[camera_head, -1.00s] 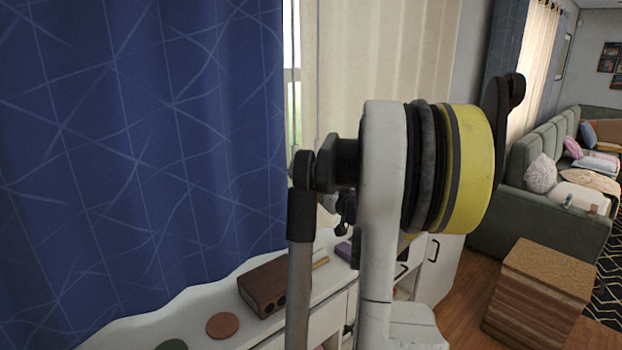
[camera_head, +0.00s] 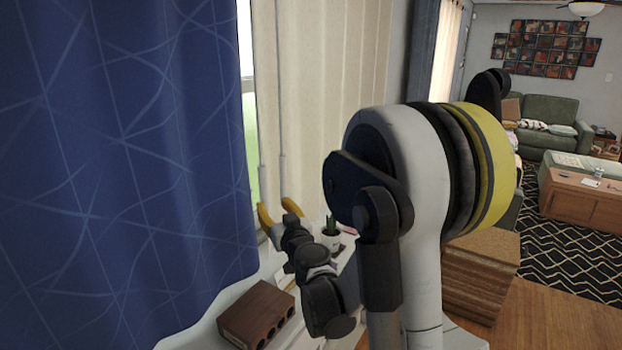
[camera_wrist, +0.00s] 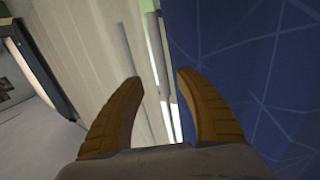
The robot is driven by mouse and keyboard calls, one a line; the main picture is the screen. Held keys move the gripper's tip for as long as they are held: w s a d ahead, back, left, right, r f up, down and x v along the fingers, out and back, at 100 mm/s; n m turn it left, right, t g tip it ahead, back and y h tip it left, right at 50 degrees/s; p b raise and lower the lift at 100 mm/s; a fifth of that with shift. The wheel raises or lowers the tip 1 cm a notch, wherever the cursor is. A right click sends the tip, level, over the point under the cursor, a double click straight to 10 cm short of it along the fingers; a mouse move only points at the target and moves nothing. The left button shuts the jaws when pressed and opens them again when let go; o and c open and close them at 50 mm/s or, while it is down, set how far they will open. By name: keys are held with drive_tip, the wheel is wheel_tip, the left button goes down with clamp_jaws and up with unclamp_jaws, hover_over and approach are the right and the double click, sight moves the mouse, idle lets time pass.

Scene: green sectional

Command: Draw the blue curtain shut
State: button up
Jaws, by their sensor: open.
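The blue curtain (camera_head: 120,150) with pale crossing lines hangs on the left in the head view. In the wrist view the blue curtain (camera_wrist: 250,80) fills the right side. A narrow strip of window shows between its edge and a cream curtain (camera_head: 335,90). My gripper (camera_head: 278,212) is open and empty at this gap, by the blue curtain's right edge. In the wrist view its two yellow-brown fingers (camera_wrist: 158,80) point at the gap. A thin grey rod (camera_wrist: 137,60) shows beyond and between the fingertips. I cannot tell whether a finger touches the blue curtain.
A white cabinet top below the curtains holds a brown wooden box (camera_head: 256,314) and a small potted plant (camera_head: 331,235). A wooden block stool (camera_head: 480,275) stands at right on the wood floor. A patterned rug (camera_head: 570,250) and a green sofa (camera_head: 548,115) lie farther off.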

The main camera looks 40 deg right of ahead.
sight(264, 191)
drive_tip(key=x, duration=1)
drive_tip(key=shift+w+b, duration=0.35)
clamp_jaws()
